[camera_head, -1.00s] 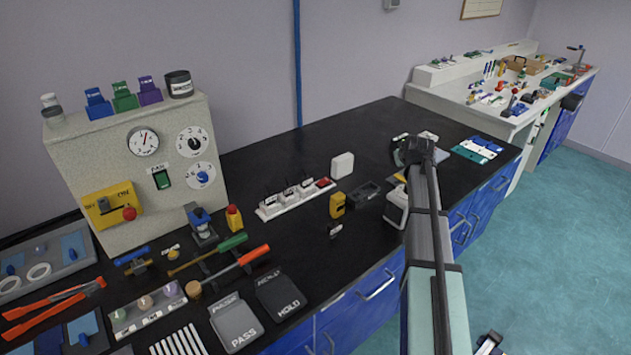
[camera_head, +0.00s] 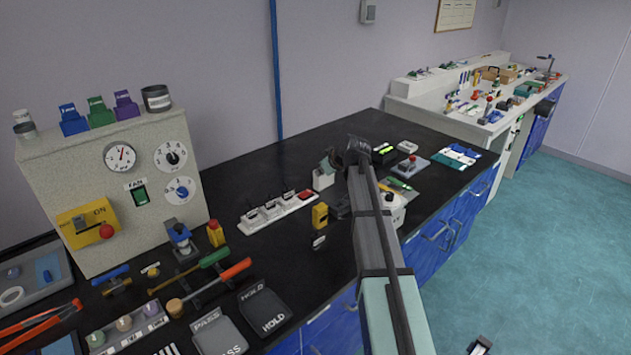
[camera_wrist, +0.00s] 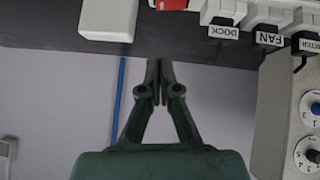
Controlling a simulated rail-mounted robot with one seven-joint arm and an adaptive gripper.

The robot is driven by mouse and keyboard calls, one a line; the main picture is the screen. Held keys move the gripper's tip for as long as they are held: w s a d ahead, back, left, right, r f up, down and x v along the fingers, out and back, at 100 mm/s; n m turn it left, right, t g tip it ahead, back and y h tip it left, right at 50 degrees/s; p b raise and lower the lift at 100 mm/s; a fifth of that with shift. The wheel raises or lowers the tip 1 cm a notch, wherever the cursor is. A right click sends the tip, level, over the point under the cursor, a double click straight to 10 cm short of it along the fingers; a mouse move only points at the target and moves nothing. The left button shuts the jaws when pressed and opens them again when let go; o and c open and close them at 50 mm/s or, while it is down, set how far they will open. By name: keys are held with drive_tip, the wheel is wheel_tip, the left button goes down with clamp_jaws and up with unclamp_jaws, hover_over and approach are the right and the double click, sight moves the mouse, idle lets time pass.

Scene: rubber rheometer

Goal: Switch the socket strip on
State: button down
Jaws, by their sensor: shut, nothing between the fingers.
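The white socket strip (camera_head: 262,220) lies on the black bench, with several plugs in it and a red switch (camera_head: 305,194) at its right end. In the wrist view the red switch (camera_wrist: 172,4) shows at the top edge, partly cut off, beside the plug labels DOCK, FAN and METER. My gripper (camera_wrist: 159,64) is shut and empty, with its fingertips below the red switch in that picture and apart from it. In the head view my gripper (camera_head: 326,164) is small, near the white box and right of the strip. Whether the switch is on cannot be told.
A white box (camera_head: 320,181) stands just right of the strip; it also shows in the wrist view (camera_wrist: 108,18). A yellow device (camera_head: 320,216) stands in front of the strip. The grey instrument cabinet (camera_head: 60,170) is at left. Bare black bench lies behind the strip.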

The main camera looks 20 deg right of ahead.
drive_tip(key=p, duration=0.2)
hover_over(308, 189)
drive_tip(key=s, duration=0.3)
drive_tip(key=f, duration=0.7)
drive_tip(key=shift+w+d, duration=0.1)
drive_tip(key=shift+w, duration=0.15)
drive_tip(key=shift+s+d+f+p, duration=0.1)
drive_tip(key=shift+f+p, duration=0.1)
drive_tip(key=shift+f, duration=0.35)
drive_tip(key=shift+d+f+p, duration=0.1)
drive_tip(key=shift+f+p, duration=0.05)
drive_tip(key=shift+f, duration=1.15)
